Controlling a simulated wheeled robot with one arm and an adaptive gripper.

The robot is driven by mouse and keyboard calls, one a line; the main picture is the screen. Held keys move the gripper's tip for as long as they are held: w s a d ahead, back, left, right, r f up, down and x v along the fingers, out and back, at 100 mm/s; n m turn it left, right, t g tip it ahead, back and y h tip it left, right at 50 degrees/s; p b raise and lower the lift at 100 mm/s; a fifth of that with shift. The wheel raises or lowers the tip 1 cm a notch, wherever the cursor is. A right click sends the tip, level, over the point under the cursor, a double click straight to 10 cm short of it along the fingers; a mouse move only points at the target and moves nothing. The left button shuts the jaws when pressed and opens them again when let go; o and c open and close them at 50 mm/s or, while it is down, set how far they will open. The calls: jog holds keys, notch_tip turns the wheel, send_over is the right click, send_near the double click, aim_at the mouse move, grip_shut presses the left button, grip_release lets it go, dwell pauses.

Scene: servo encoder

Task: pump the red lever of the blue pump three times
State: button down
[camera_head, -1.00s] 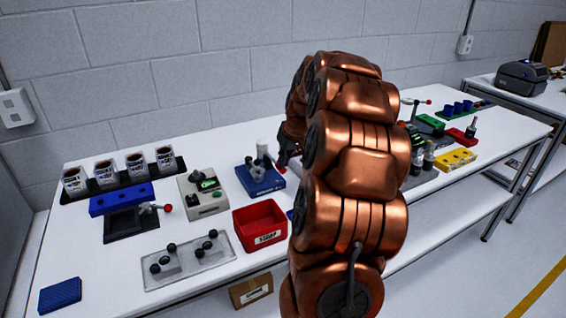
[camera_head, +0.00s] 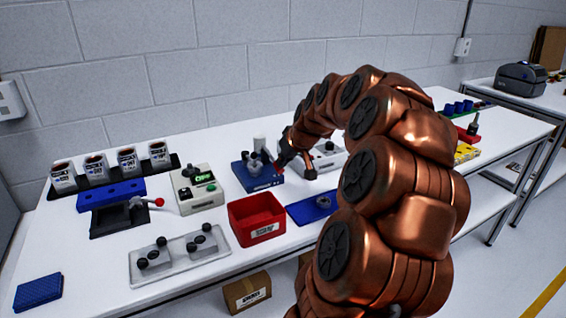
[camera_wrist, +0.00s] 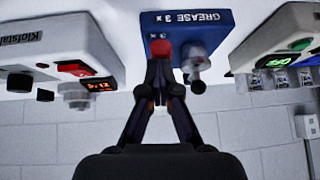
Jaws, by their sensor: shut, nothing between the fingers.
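The blue pump (camera_head: 262,181) stands mid-table in the head view, with a grey and clear round part on top. In the wrist view its blue base (camera_wrist: 186,20) reads "GREASE 3 x" upside down. The red lever knob (camera_wrist: 161,49) shows in the wrist view right at the tips of my gripper (camera_wrist: 160,68). My gripper is shut with nothing between its fingers; I cannot tell whether it touches the knob. In the head view my gripper (camera_head: 284,161) is at the pump's right side. The lever's rod is mostly hidden by my fingers.
A beige box with a green display (camera_head: 197,190) stands left of the pump, and a pale device (camera_head: 325,157) right of it. A red bin (camera_head: 256,217) and a blue mat (camera_head: 313,209) lie in front.

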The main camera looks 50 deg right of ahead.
jog(key=shift+f, duration=0.1)
jog(key=w+d+r+b+v, duration=0.1)
jog(key=v, duration=1.2)
jog(key=shift+r, duration=0.45)
jog(key=shift+s, duration=0.1)
jog(key=w+d+r+g+y+p, duration=0.1)
jog(key=w+r+g+p, duration=0.2)
jog(key=p, duration=0.6)
notch_tip(320, 180, up, 2)
jog(key=shift+w+d+r+g, duration=0.1)
jog(key=shift+w+d+g, duration=0.25)
jog(key=shift+w, duration=0.5)
jog(key=shift+a, duration=0.1)
